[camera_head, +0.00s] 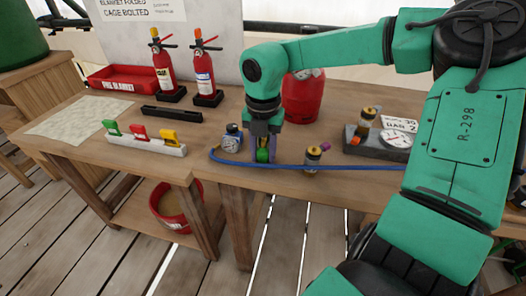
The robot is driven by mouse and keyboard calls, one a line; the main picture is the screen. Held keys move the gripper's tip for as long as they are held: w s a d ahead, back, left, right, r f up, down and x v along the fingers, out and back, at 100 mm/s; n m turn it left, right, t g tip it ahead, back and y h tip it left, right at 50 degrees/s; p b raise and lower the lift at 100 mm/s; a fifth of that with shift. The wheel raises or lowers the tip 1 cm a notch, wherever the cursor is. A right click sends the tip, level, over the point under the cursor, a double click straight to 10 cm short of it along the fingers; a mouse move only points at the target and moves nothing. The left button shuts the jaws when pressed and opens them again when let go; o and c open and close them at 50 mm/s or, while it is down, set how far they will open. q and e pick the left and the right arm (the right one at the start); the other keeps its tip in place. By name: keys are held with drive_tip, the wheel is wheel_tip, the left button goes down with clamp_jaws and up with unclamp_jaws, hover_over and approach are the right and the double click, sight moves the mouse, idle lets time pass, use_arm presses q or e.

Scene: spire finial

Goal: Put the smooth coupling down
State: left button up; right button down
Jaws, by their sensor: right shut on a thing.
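My right gripper (262,153) points down over the front part of the wooden bench, near its front edge. It is shut on a small piece with a green end (263,156), which I take to be the smooth coupling. The fingers hide most of it, and I cannot tell whether it touches the bench top. A blue hose (290,166) runs along the front edge, close to the gripper. My left gripper is not in view.
A gauge (231,145) stands just left of the gripper. A brass-and-black coupling with a purple end (313,158) stands to the right. A red cylinder (303,101) stands behind; two extinguishers (205,72) stand back left.

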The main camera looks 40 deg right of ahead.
sight(263, 146)
drive_tip(key=shift+f, duration=0.15)
drive_tip(key=shift+f, duration=0.15)
drive_tip(key=c, duration=0.5)
unclamp_jaws()
drive_tip(key=shift+r, duration=0.2)
drive_tip(key=shift+r, duration=0.3)
wheel_tip(263, 146, up, 12)
drive_tip(key=shift+f+p, duration=0.25)
drive_tip(key=shift+p, duration=0.2)
